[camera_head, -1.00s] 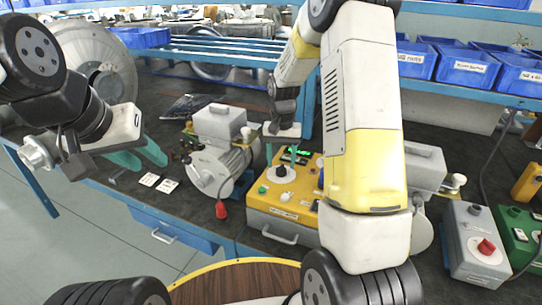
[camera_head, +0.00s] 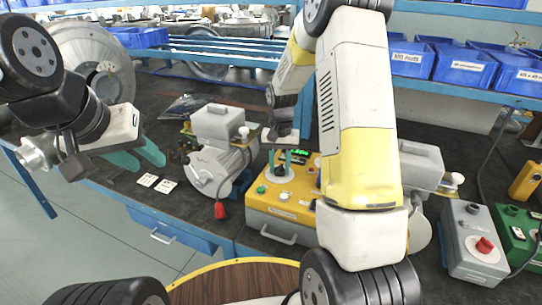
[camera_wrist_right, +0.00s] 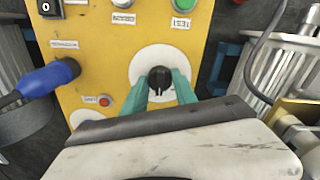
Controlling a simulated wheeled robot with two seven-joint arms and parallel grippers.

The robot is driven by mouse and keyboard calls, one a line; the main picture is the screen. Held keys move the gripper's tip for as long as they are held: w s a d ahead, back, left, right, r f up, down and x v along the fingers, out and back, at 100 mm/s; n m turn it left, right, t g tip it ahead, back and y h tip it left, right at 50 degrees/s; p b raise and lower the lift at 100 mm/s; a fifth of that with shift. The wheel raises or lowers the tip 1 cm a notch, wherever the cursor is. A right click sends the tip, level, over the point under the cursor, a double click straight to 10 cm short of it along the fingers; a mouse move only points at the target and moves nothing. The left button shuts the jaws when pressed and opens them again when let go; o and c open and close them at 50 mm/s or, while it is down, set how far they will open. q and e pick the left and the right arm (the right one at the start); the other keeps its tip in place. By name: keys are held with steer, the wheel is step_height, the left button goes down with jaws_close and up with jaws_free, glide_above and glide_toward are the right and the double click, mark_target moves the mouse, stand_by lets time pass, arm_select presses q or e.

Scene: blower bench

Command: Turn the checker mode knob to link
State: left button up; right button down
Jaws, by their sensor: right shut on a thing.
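The yellow checker box (camera_head: 262,205) stands on the dark bench in the middle of the head view. Its mode knob, a black knob (camera_wrist_right: 160,78) on a round white dial, shows in the right wrist view between the teal fingers. My right gripper (camera_wrist_right: 160,86) is shut on the knob from both sides; in the head view it (camera_head: 284,160) reaches down onto the box. The dial's labels cannot be read. My left gripper (camera_head: 150,156) is open and empty, over the bench's left front edge, away from the box.
A blower motor (camera_head: 215,165) with a red-tipped lead stands left of the box, another partly behind my right arm. A grey box with a red knob (camera_head: 484,245) and a green box (camera_head: 520,232) stand at right. A blue plug (camera_wrist_right: 50,77) sits in the checker's panel.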

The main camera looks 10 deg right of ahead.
steer(key=shift+n, duration=0.3)
steer(key=n, duration=0.9)
stand_by(0.6)
steer(key=c, duration=1)
jaws_free()
